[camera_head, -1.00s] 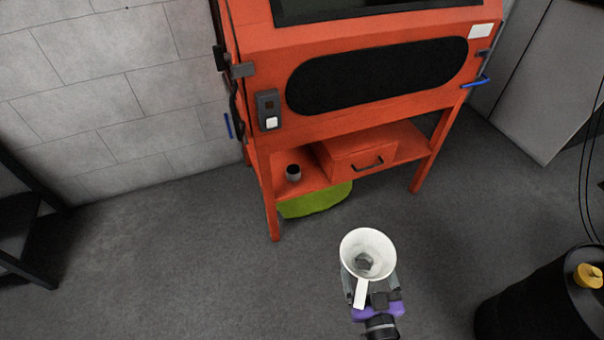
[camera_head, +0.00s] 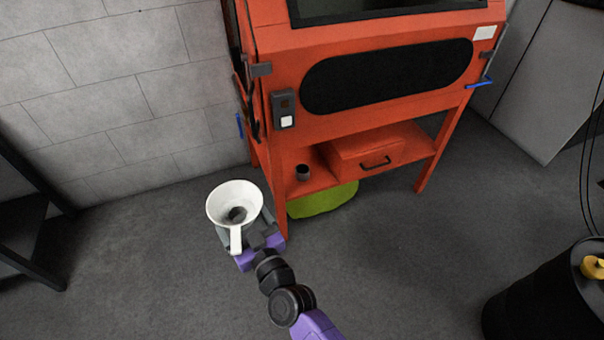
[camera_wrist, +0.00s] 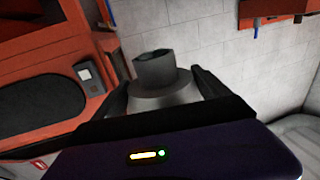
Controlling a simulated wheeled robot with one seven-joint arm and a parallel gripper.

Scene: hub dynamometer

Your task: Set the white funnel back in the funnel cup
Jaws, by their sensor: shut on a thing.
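The white funnel (camera_head: 233,197) is held in my gripper (camera_head: 250,235), mouth up, in the air left of the orange cabinet's front leg. Its handle points toward my arm. In the wrist view my gripper (camera_wrist: 165,95) has a finger on each side of a grey, shaded round body with a dark collar (camera_wrist: 156,68), which looks like part of the funnel. A small dark cup with a grey body (camera_head: 302,173), likely the funnel cup, stands on the cabinet's lower shelf, left of the drawer. The funnel is apart from it, to its left. The funnel's spout is hidden in the head view.
The orange cabinet (camera_head: 390,95) has a lower shelf (camera_head: 318,184) with a drawer box (camera_head: 365,155) on its right. A green object (camera_head: 322,201) lies under the shelf. A black drum (camera_head: 540,300) stands at right, a dark frame (camera_head: 30,225) at left. The floor between is clear.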

